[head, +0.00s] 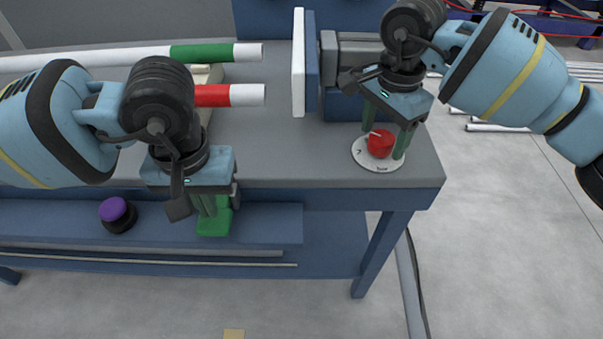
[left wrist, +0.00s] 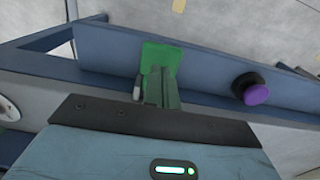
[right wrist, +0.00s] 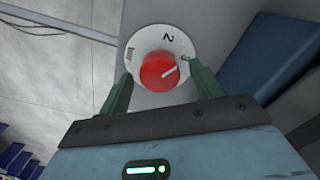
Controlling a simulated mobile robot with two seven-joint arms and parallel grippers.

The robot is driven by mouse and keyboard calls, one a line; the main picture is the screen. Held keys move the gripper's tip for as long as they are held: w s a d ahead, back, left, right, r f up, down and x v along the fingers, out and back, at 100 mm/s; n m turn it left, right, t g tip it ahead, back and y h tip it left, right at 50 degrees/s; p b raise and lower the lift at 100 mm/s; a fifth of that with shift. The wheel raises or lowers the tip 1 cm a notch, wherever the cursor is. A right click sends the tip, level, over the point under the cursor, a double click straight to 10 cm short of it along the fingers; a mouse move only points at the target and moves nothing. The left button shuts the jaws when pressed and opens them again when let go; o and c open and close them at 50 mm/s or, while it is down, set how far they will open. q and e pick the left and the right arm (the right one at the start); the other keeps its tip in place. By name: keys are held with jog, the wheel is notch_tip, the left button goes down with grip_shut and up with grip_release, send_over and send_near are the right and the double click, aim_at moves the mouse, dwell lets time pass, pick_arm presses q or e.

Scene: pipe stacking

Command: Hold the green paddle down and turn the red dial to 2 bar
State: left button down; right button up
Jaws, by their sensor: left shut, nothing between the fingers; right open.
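The green paddle (head: 213,224) sits at the front of the bench, below the top. My left gripper (head: 209,207) is shut and empty, its fingertips at the paddle; the left wrist view shows them overlapping the paddle (left wrist: 162,55), but I cannot tell if they press it. The red dial (head: 380,144) sits on a round white plate (head: 364,158) at the bench's right corner. My right gripper (right wrist: 158,72) is open, one finger on each side of the dial. In the right wrist view the dial's white pointer line aims up and right, clockwise of the "2" mark.
A purple button (head: 114,209) on a black base is left of the paddle. Pipes with a green band (head: 202,53) and a red band (head: 212,95) lie on the bench at left. A white and blue upright plate (head: 299,62) stands between the arms.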

jog(key=shift+f, duration=0.65)
jog(key=c, duration=0.9)
